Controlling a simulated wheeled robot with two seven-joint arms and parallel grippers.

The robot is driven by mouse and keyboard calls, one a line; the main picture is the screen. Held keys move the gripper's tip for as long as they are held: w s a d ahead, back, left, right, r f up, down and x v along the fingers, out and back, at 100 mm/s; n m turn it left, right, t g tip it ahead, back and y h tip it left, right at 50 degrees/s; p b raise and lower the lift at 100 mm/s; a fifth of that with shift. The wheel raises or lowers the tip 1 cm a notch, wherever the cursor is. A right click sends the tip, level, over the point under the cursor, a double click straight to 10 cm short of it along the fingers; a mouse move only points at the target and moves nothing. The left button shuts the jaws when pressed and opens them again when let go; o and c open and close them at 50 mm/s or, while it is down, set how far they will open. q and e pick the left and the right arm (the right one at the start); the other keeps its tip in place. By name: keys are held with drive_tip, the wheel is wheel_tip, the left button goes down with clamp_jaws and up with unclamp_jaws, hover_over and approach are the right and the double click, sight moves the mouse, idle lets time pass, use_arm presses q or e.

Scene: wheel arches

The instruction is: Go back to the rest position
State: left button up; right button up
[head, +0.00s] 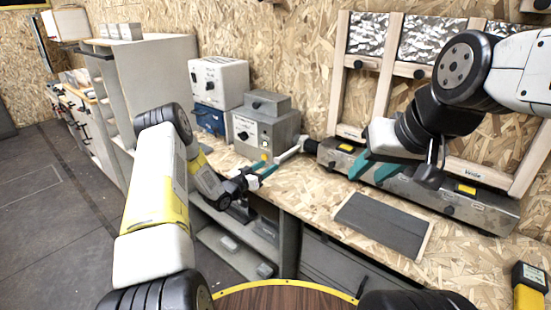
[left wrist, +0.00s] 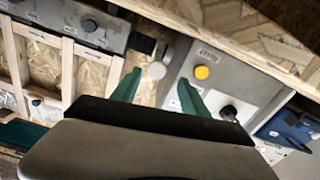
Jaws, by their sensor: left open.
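My left gripper (head: 262,172) is above the wooden workbench, in front of the grey control box (head: 265,130). Its teal fingers stand apart in the left wrist view (left wrist: 158,92), with nothing held between them. A pale round knob (left wrist: 157,70) and a yellow button (left wrist: 201,72) show beyond the fingers there. My right gripper (head: 372,168) hangs at the right, in front of the long metal unit (head: 470,205). Its teal fingers look spread and empty.
A white box with dials (head: 218,82) stands on a blue box (head: 209,118) at the back. A dark grey panel (head: 382,225) lies on the workbench (head: 310,195). Wooden frames (head: 387,70) stand against the wall. Open floor (head: 45,200) is at the left.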

use_arm(q)
drive_tip(key=shift+v, duration=1)
wheel_tip(320, 180, up, 8)
drive_tip(key=w+a+y, duration=0.2)
drive_tip(key=y, duration=0.1)
drive_tip(key=s+a+r+n+g+y, duration=0.1)
drive_tip(key=s+a+r+g+y, duration=0.15)
drive_tip(key=s+r, duration=0.5)
drive_tip(key=s+a+r+n+g+y, duration=0.15)
drive_tip(key=s+r+y, duration=0.25)
drive_tip(key=r, duration=0.7)
drive_tip(key=s+d+r+n+g, duration=0.1)
drive_tip(key=s+g, duration=0.1)
drive_tip(key=s, duration=1.5)
drive_tip(key=s+d+r+n+g+h, duration=0.1)
drive_tip(key=s+r+g, duration=0.1)
drive_tip(key=s, duration=1.5)
drive_tip(key=shift+d, duration=0.3)
